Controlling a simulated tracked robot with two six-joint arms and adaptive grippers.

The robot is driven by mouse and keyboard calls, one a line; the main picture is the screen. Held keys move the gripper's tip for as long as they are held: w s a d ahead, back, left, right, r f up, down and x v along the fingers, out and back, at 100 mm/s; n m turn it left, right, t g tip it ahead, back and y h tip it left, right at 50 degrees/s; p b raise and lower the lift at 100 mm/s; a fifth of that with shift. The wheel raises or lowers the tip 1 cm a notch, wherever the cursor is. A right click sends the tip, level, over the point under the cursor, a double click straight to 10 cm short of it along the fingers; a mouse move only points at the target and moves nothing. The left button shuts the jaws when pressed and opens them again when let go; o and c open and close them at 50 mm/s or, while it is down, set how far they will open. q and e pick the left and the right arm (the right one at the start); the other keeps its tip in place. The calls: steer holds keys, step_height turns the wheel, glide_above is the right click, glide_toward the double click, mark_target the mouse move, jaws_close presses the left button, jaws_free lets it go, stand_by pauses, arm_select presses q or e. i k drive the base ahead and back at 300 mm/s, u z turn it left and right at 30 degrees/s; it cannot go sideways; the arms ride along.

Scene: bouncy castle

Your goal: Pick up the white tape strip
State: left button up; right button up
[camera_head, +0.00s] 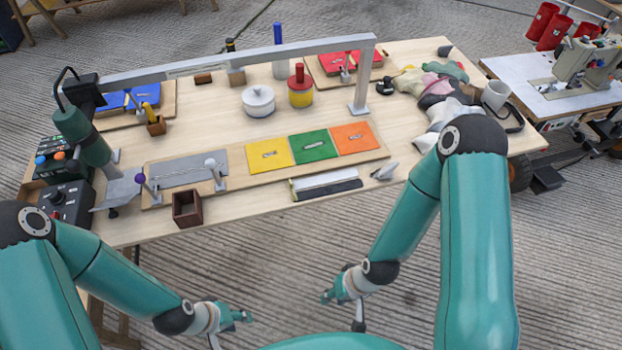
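The white tape strip (325,179) lies flat near the front edge of the wooden table, just above a black strip (328,190) and in front of the coloured squares. My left gripper (231,328) is below and left of the strip, off the table's front edge, with its fingers spread and nothing between them. My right gripper (342,311) is below the strip, also off the front edge, with its fingers apart and empty. Neither gripper touches the strip.
A board with yellow (268,153), green (314,145) and orange (354,138) squares lies behind the strips. A small brown box (187,208) stands to the left, a small grey object (384,171) to the right. A grey metal arch (235,62) spans the table. Crumpled cloths (447,113) lie at right.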

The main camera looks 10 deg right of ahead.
mark_target(315, 181)
steer(key=z, duration=0.35)
steer(key=i, duration=0.2)
steer(key=u, duration=2.5)
steer(key=k, duration=1.7)
steer(key=z, duration=0.95)
steer(key=i, duration=1.2)
steer(key=z, duration=0.1)
